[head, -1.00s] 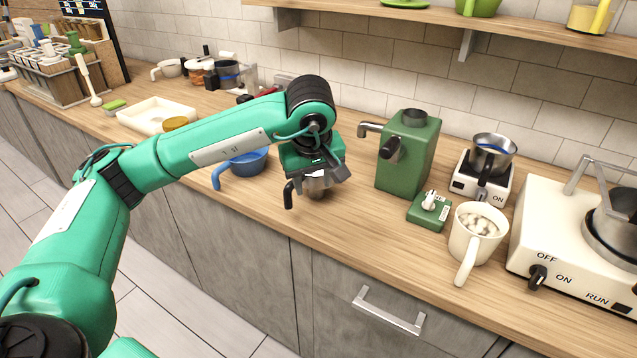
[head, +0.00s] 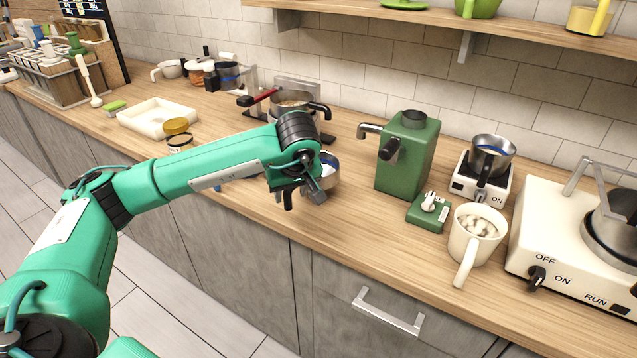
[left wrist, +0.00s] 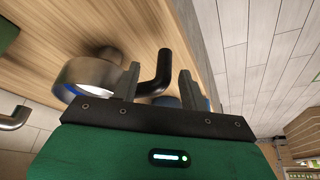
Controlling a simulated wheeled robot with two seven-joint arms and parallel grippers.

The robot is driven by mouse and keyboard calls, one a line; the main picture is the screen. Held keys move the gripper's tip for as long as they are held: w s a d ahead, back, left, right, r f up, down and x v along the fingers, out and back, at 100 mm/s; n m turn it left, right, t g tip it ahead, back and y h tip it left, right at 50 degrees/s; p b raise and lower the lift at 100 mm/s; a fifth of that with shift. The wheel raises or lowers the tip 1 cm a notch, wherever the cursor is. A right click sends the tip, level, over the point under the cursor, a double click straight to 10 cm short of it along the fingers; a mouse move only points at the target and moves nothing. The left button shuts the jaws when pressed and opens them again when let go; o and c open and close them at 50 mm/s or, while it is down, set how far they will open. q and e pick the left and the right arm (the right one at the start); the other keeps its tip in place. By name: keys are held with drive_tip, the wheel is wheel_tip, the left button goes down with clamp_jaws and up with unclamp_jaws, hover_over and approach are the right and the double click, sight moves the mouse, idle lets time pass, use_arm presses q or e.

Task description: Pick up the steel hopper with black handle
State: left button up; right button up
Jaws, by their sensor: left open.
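A steel hopper with a blue inner band (head: 329,172) stands on the counter, partly hidden behind my left gripper (head: 306,190). Its black handle (head: 288,201) sticks out toward the counter's front edge. In the left wrist view, the steel hopper (left wrist: 92,76) is beside the left finger, and its bent black handle (left wrist: 162,68) shows between the two open fingers (left wrist: 158,85). The fingers are apart and not closed on the handle. A second steel hopper with a dark handle (head: 492,155) sits on the white scale. My right gripper is not in view.
A green grinder (head: 408,155) stands right of the hopper, with a small green switch box (head: 428,214) and a white mug (head: 476,232) beyond. A pan (head: 292,101) is behind my arm. A jar with a yellow lid (head: 177,130) stands left.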

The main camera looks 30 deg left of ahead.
sight(288, 196)
use_arm(q)
drive_tip(key=x, duration=0.2)
drive_tip(key=p+x, duration=0.1)
drive_tip(key=shift+s+a+f, duration=0.25)
drive_tip(key=shift+s, duration=0.05)
drive_tip(key=shift+w+f, duration=0.15)
drive_tip(key=shift+f, duration=0.2)
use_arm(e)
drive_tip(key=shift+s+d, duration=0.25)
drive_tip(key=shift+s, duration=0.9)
use_arm(q)
drive_tip(key=shift+c, duration=0.2)
clamp_jaws()
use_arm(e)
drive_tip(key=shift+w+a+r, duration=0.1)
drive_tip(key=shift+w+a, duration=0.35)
use_arm(q)
drive_tip(key=shift+r, duration=0.1)
